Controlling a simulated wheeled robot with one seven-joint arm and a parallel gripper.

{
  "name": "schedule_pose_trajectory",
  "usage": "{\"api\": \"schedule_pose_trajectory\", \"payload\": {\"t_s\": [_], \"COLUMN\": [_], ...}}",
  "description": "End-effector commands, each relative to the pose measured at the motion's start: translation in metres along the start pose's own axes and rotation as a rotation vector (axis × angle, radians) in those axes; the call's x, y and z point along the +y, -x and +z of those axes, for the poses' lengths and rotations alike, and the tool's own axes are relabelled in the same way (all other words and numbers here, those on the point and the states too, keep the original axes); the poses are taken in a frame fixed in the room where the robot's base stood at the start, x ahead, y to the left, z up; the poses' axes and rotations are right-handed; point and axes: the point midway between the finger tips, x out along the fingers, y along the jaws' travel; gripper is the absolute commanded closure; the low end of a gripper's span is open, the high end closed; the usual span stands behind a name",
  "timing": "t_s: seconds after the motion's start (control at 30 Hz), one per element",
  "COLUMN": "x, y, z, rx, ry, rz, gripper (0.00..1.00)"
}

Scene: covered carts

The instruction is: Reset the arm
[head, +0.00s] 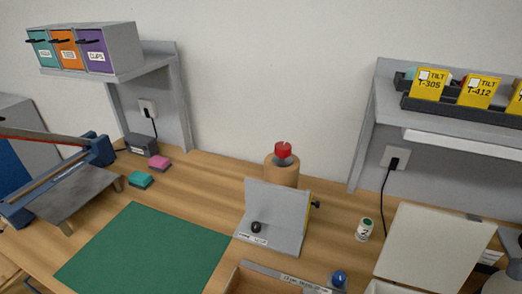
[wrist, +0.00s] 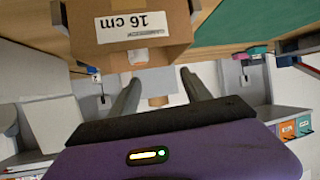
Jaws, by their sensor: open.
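My gripper (wrist: 157,82) shows only in the wrist view, which looks upside down. Its two dark fingers stand wide apart with nothing between them. Beyond the fingers is a grey stand, and a cardboard-brown box (wrist: 90,22) with a "16 cm" label is near the top of that view. No part of my arm shows in the head view.
A grey bracket stand (head: 285,205), a cork-coloured cylinder with a red top (head: 283,150), a small white cup (head: 365,229) and a pale panel (head: 430,245) stand on the wooden table. The green mat (head: 145,250) is bare. Shelves flank the back wall.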

Motion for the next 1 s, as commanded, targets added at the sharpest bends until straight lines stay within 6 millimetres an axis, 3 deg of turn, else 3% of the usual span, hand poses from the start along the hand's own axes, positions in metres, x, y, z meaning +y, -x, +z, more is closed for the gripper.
{"api": "schedule_pose_trajectory", "payload": {"t_s": [0.1, 0.17, 0.27, 0.37, 0.47, 0.67, 1.0], "x": [-0.043, -0.055, -0.059, -0.048, -0.024, 0.043, 0.180], "y": [0.006, 0.009, 0.011, 0.014, 0.019, 0.034, 0.076], "z": [-0.015, -0.012, -0.004, 0.006, 0.013, 0.016, 0.016], "rx": [0.061, 0.088, 0.131, 0.177, 0.226, 0.319, 0.399], "ry": [0.104, 0.162, 0.234, 0.271, 0.278, 0.231, 0.100], "rz": [-0.209, -0.310, -0.447, -0.552, -0.618, -0.639, -0.441], "gripper": [0.44, 0.44, 0.44, 0.44, 0.44, 0.44, 0.44]}}
